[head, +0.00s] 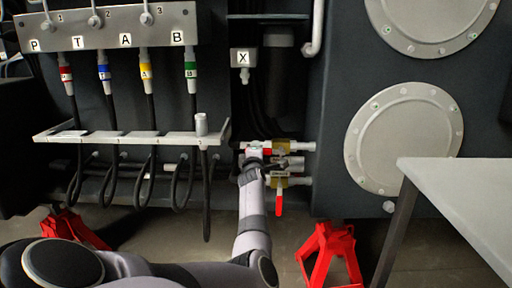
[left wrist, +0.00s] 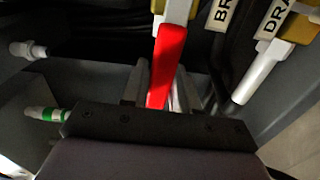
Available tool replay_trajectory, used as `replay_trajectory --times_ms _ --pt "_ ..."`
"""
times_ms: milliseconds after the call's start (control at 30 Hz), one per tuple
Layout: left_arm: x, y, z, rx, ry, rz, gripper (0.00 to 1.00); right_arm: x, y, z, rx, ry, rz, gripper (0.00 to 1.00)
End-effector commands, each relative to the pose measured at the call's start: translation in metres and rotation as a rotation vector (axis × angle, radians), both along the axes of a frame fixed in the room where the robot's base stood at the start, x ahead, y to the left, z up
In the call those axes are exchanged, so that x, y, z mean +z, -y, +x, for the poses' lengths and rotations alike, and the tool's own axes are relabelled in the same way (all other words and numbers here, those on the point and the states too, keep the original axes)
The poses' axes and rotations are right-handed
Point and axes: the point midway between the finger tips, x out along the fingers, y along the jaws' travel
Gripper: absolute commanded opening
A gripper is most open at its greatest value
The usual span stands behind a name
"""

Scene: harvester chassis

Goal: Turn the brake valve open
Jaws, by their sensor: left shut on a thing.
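The brake valve shows in the head view as the upper brass valve (head: 284,147) on the chassis, with red showing beside my gripper. In the left wrist view its red handle (left wrist: 166,62) runs between my fingers, beside a label starting "BR". My left gripper (head: 254,160) reaches up from below and is shut on the red handle; its fingers also show in the left wrist view (left wrist: 160,92). The handle's far end is hidden by the gripper. My right gripper is not in view.
Just below is a second valve with a red handle (head: 279,202) hanging down. A label starting "DRA" (left wrist: 273,18) shows at right. Looped hoses (head: 115,180) hang under a shelf (head: 100,137) at left.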

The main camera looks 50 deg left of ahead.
Motion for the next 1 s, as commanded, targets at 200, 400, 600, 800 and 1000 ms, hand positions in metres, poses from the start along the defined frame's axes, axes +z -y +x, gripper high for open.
replay_trajectory --times_ms 200,400,600,800,1000 --pt "-0.0015 -0.0023 -0.0011 0.004 0.042 -0.029 0.0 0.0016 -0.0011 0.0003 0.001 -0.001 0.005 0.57" --pt "-0.0025 -0.0023 -0.0011 0.004 0.051 -0.036 0.0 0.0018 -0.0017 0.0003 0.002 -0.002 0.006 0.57" --pt "-0.0026 -0.0021 -0.0011 0.004 0.052 -0.038 0.0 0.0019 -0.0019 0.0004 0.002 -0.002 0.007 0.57" --pt "-0.0031 -0.0017 -0.0008 0.003 0.049 -0.038 0.5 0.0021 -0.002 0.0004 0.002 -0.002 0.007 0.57" --pt "-0.0042 -0.0007 -0.0003 0.001 0.046 -0.037 0.5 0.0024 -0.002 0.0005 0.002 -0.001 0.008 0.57"
